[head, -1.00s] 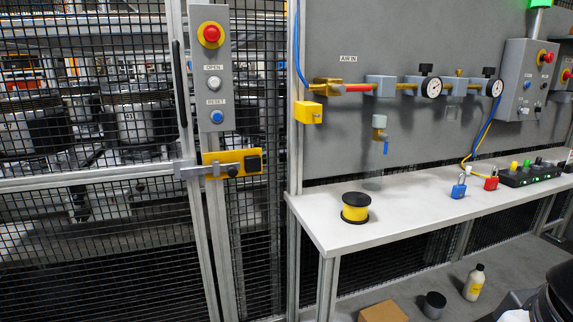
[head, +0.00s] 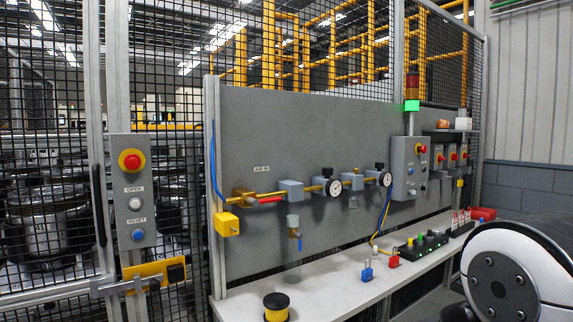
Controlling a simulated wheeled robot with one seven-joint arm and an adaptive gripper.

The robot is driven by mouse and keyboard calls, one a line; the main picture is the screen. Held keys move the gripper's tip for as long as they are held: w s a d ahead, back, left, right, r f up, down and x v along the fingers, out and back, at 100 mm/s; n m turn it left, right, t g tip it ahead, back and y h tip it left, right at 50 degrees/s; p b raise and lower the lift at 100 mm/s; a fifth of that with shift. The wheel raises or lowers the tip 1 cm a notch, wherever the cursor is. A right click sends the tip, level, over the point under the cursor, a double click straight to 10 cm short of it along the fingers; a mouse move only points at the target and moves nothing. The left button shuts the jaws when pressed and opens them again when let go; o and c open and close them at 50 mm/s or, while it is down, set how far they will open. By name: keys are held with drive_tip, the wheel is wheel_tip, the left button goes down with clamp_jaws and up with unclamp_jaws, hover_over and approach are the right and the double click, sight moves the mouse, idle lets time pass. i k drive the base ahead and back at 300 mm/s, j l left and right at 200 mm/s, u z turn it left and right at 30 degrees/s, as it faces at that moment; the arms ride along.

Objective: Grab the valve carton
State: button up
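I cannot make out a valve carton in the head view now. The floor under the bench is mostly outside the picture. My gripper is not in view; only a white and black round part of my own arm shows at the lower right.
A white bench (head: 345,287) runs along a grey panel (head: 245,130) with gauges and valves. On it stand a yellow spool (head: 276,313), a blue padlock (head: 367,274), a red padlock (head: 393,260) and a black switch strip (head: 424,246). A mesh fence (head: 50,150) with a control box (head: 133,190) closes the left.

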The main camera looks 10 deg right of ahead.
sight(463, 124)
drive_tip(key=z, duration=1.3)
drive_tip(key=i+l+z, duration=0.25)
drive_tip(key=i, duration=0.25)
drive_tip(key=i+z, duration=0.2)
drive_tip(key=i, duration=0.3)
drive_tip(key=i+l, duration=0.1)
drive_tip(key=i, duration=0.8)
drive_tip(key=i+l, duration=0.1)
drive_tip(key=i, duration=0.85)
drive_tip(key=j+u, duration=0.05)
